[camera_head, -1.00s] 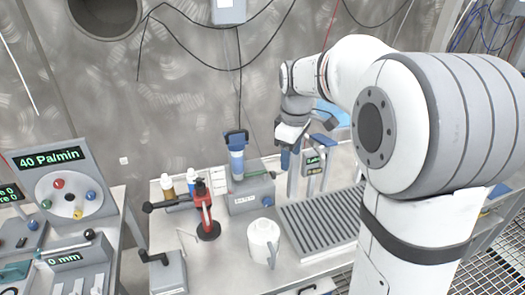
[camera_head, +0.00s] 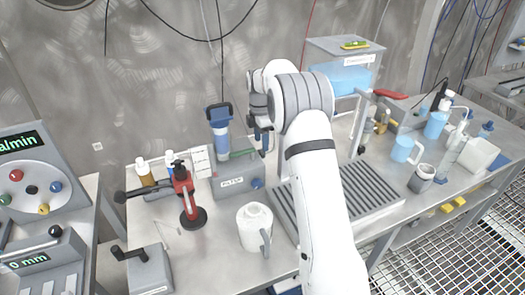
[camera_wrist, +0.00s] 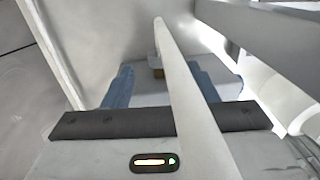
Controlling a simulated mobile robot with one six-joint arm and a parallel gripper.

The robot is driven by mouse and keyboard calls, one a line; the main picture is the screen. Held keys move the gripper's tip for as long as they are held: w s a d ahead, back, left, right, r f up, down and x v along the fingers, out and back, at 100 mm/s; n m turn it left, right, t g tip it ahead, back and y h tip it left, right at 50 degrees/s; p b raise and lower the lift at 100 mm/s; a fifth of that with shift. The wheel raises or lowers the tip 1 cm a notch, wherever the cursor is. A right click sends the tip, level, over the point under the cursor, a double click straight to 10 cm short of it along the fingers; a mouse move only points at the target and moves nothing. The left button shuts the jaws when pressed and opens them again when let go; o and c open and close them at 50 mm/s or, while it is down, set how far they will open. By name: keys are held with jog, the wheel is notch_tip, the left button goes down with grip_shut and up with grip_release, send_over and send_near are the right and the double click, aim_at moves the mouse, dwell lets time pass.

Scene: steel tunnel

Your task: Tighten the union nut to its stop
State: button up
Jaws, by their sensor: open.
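I cannot make out the union nut for certain in either view. The box labelled FILTER (camera_head: 237,184) stands at the back of the bench, with a clear cartridge (camera_head: 221,142) under a blue cap (camera_head: 218,113) above it. A round blue knob (camera_head: 257,183) sits on the box's right end. My gripper (camera_head: 263,141) hangs just right of the cartridge, apart from it. In the wrist view its blue fingers (camera_wrist: 160,70) are spread. I see nothing gripped.
A white jug (camera_head: 254,228) stands in front of the filter box. A red stand (camera_head: 188,198) and small bottles (camera_head: 146,172) are to the left. A ribbed grey tray (camera_head: 370,190) lies right of my arm. A clear tank (camera_head: 345,70) with blue liquid stands behind.

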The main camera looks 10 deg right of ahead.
aim_at(261, 154)
jog(key=shift+s+f, duration=0.15)
jog(key=shift+f, duration=1)
jog(key=shift+s+f, duration=0.1)
jog(key=shift+f, duration=1.05)
jog(key=c, duration=1)
jog(key=shift+o, duration=0.2)
jog(key=shift+r+g+p, duration=0.25)
jog(key=shift+g+p, duration=0.05)
jog(key=shift+p, duration=0.6)
jog(key=shift+w+f+g+p, duration=0.1)
jog(key=shift+g+p, duration=0.3)
jog(key=shift+p, duration=0.35)
jog(key=shift+f, duration=0.15)
